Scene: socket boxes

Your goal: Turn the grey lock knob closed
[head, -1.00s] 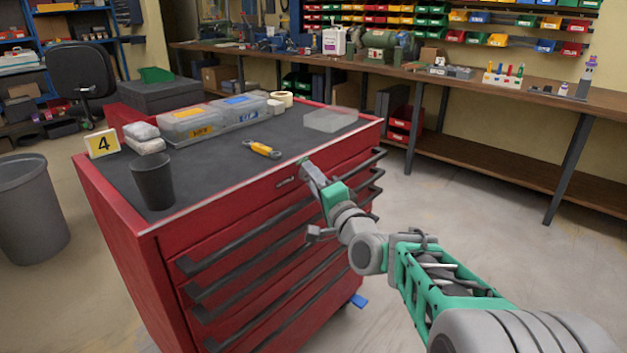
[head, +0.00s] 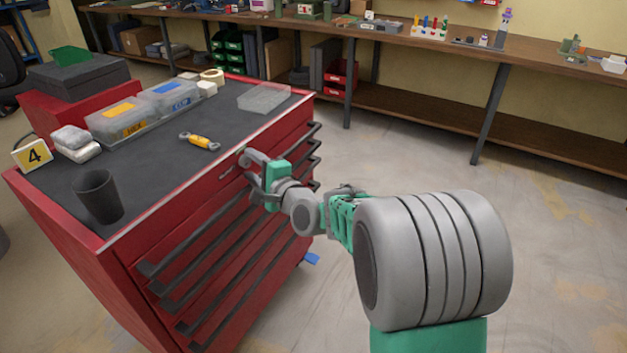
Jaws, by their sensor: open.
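The red tool cabinet (head: 62,232) stands at the left, with its drawer front facing my arm. A small badge-like fitting (head: 227,173) sits on the cabinet's upper front, left of my gripper. I cannot make out the grey lock knob for certain; my gripper covers part of the upper front near the top edge. My gripper (head: 254,176) is open at that upper front, its fingers apart and pointing at the cabinet. Whether a finger touches the cabinet or a knob, I cannot tell.
Dark drawer handles (head: 205,235) jut out below my gripper. A long workbench (head: 440,55) runs behind; floor at right is clear.

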